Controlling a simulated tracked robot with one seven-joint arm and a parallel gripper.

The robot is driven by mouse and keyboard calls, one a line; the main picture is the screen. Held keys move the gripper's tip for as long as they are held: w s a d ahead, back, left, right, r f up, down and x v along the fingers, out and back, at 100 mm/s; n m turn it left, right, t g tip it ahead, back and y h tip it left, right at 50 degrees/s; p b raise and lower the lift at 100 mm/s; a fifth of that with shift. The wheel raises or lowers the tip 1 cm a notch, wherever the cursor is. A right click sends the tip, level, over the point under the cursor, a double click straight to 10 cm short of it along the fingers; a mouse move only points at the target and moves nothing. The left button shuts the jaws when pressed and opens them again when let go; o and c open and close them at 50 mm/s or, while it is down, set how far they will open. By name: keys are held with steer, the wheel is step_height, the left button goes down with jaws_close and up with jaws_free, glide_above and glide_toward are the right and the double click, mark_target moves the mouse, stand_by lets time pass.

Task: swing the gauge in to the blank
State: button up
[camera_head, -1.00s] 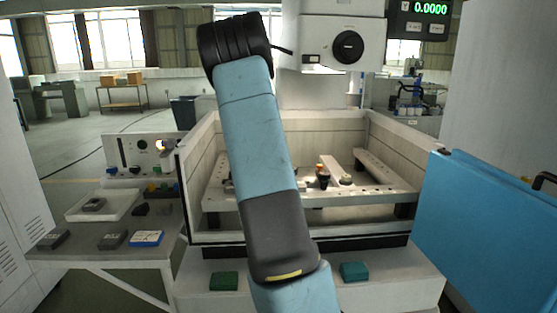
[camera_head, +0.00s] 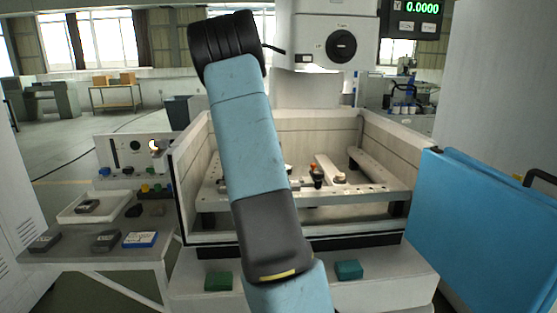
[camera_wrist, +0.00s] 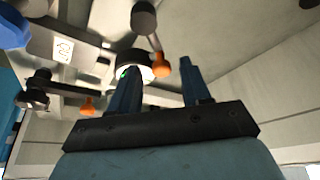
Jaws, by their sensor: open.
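My gripper (camera_wrist: 158,72) shows in the wrist view with two dark blue fingers apart. A round pale-rimmed part with a green mark (camera_wrist: 126,72), perhaps the gauge, shows at the left fingertip; I cannot tell if they touch. An orange knob (camera_wrist: 160,66) sits just beyond the gap between the fingertips, near a rod leading to a grey cylinder (camera_wrist: 143,19). In the head view a small dark and orange fitting (camera_head: 317,177) stands inside the machine tank. My arm hides part of the tank and my gripper there. I cannot pick out the blank with certainty.
Tank walls (camera_head: 308,128) enclose the work area. The white machine head (camera_head: 334,42) hangs above it. In the wrist view a dark clamp (camera_wrist: 37,90) and a second orange knob (camera_wrist: 87,106) lie left of the fingers. A side bench with a white tray (camera_head: 70,212) stands left.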

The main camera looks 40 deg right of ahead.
steer(key=v, duration=1.3)
steer(key=shift+a+r, duration=0.1)
steer(key=shift+r, duration=0.05)
steer(key=s+a+r+n+t+y, duration=0.2)
steer(key=s+a+n, duration=0.2)
steer(key=s+a, duration=0.55)
steer(key=s+a+r+n+t+y, duration=0.1)
steer(key=s+a+r+n, duration=0.35)
steer(key=a, duration=0.75)
steer(key=s+a+f+n+t, duration=0.1)
steer(key=s+a+f+n, duration=0.2)
steer(key=s+a, duration=0.3)
steer(key=s+a+f+n+t+y, duration=0.1)
steer(key=s+a+f+n, duration=0.2)
steer(key=s+a, duration=0.4)
steer(key=s+n, duration=0.1)
steer(key=s, duration=0.5)
steer(key=shift+f, duration=0.35)
